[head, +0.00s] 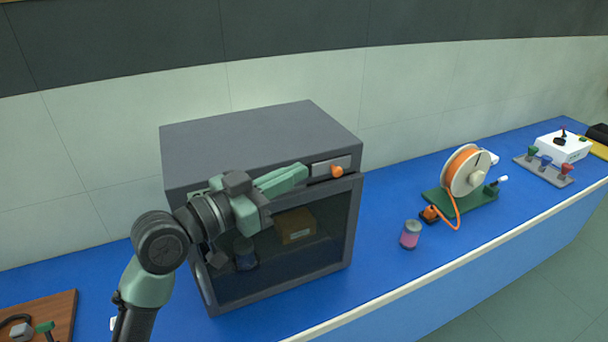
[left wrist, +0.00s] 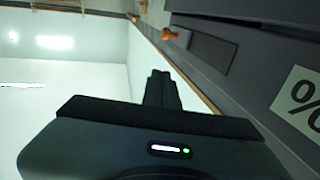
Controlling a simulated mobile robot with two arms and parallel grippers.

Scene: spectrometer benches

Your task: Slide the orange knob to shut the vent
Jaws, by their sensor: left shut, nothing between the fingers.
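The orange knob (head: 337,171) sits on a grey vent plate (head: 321,168) at the upper right front of a dark grey cabinet (head: 260,138). In the left wrist view the knob (left wrist: 174,36) is near the top, beside a darker rectangular panel (left wrist: 212,53). My left gripper (head: 304,171) is shut and empty. Its fingertips are just left of the vent plate in the head view, with a gap to the knob. The closed fingers (left wrist: 160,78) also show in the left wrist view. My right gripper is out of view.
The cabinet's clear front shows a brown box (head: 295,226) and a dark jar (head: 244,254) inside. To the right on the blue bench are a pink jar (head: 411,234), an orange-wound reel (head: 463,171) and a lever board (head: 543,169). A wooden board (head: 50,312) lies at the lower left.

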